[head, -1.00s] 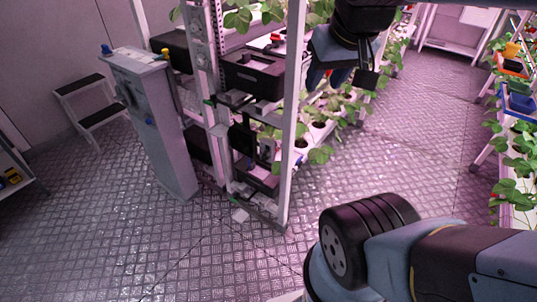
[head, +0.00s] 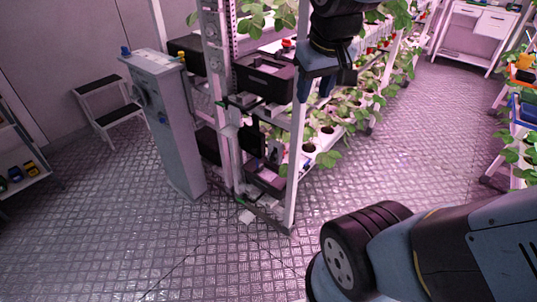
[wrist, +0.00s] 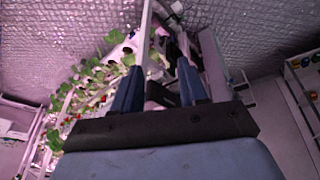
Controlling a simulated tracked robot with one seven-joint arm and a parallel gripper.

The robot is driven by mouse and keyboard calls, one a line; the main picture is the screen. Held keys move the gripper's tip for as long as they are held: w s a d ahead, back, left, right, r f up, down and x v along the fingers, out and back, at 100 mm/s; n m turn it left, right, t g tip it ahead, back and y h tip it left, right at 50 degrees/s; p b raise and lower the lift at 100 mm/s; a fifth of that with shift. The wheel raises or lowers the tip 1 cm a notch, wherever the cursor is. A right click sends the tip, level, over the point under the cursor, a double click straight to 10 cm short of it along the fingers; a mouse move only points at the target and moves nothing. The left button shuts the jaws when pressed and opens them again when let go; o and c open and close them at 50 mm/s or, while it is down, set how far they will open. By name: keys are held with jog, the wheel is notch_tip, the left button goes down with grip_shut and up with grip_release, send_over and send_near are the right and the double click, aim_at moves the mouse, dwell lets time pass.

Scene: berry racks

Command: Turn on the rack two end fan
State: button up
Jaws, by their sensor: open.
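A white rack (head: 297,150) with green plants stands in the middle of the head view. Its near end carries a black upright unit (head: 251,139) at mid height. I cannot tell whether that is the end fan, and no switch or rack number is readable. My gripper (head: 315,88) hangs in front of the rack's upper near end, its blue fingers pointing down and apart, with nothing between them. In the wrist view the open fingers of my gripper (wrist: 160,78) point towards the rack's end, with plants to the left.
A black crate (head: 264,78) sits on the rack. Another plant rack is at the right edge. The metal floor in front is clear.

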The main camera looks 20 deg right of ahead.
jog(key=w+a+f+n+g+h, duration=0.1)
jog(key=w+f+n+g+h, duration=0.2)
jog(key=w+f, duration=0.7)
jog(key=n+t+h, duration=1)
jog(key=n+h, duration=0.1)
jog(key=n, duration=1)
send_near(274, 153)
jog(key=x, duration=0.7)
jog(key=shift+w+a+f, duration=0.2)
jog(key=shift+f, duration=0.3)
jog(key=shift+c, duration=0.3)
